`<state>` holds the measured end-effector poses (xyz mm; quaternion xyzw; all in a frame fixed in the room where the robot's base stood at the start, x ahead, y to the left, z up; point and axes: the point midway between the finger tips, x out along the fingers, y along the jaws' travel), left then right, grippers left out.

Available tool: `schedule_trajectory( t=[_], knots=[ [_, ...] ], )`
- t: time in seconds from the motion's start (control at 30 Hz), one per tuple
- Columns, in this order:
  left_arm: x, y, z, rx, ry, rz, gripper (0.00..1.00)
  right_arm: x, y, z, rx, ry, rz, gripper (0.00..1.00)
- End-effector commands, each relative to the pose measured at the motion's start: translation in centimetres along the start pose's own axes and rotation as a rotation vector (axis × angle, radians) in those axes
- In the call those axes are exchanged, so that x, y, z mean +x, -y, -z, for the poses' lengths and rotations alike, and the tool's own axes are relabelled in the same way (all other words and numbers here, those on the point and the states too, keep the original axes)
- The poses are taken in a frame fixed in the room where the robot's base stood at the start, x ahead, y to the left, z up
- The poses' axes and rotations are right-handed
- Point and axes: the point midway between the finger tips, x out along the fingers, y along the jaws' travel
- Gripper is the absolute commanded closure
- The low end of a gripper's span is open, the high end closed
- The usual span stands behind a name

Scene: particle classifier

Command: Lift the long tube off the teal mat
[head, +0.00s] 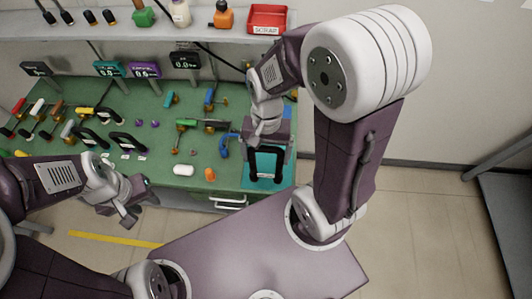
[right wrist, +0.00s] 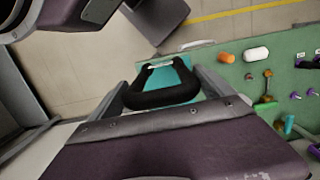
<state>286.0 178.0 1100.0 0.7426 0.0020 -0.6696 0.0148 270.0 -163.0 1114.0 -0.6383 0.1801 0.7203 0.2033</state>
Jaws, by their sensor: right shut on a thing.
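The teal mat (head: 259,184) lies at the front right of the green bench top, and it also shows in the right wrist view (right wrist: 166,76). My right gripper (head: 268,164) points down over it. Its two grey fingers (right wrist: 168,92) stand either side of a black loop-shaped thing (right wrist: 165,97) and are shut on it. I see the teal mat through the loop. I cannot tell whether the loop touches the mat. I cannot make out a separate long tube on the mat. My left gripper (head: 140,203) is open and empty in front of the bench.
The green bench (head: 160,110) holds several coloured tools and two black loops (head: 128,142) further left. A white capsule-like piece (head: 183,170) and an orange piece (head: 210,175) lie left of the mat. A shelf (head: 160,32) with a red bin (head: 267,19) runs behind.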

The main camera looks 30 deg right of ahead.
Motion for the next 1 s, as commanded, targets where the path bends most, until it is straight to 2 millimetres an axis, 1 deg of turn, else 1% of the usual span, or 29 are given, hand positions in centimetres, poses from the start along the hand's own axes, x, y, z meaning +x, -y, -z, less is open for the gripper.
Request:
schedule_trajectory(
  t=[0.03,0.4,0.77,0.87,1.0],
  knots=[
    [-0.7,0.0,0.1,0.0,0.0,0.0,0.64,-0.6,0.0,-0.1,0.0,0.0,0.0,0.81],
    [-2.9,-0.1,0.3,0.0,0.0,0.0,0.64,-2.8,0.0,-0.3,0.0,0.0,0.0,0.81],
    [-3.1,-0.1,0.3,0.0,0.0,0.0,0.64,-2.9,0.0,-0.3,0.0,0.0,0.0,0.81],
    [-3.9,-0.1,0.4,0.0,0.0,0.0,0.64,-3.7,0.0,-0.4,0.0,0.0,0.0,0.81],
    [-5.7,-0.1,0.6,0.0,0.0,0.0,0.64,-5.3,0.0,-0.7,0.0,0.001,-0.001,0.81]
  ],
)
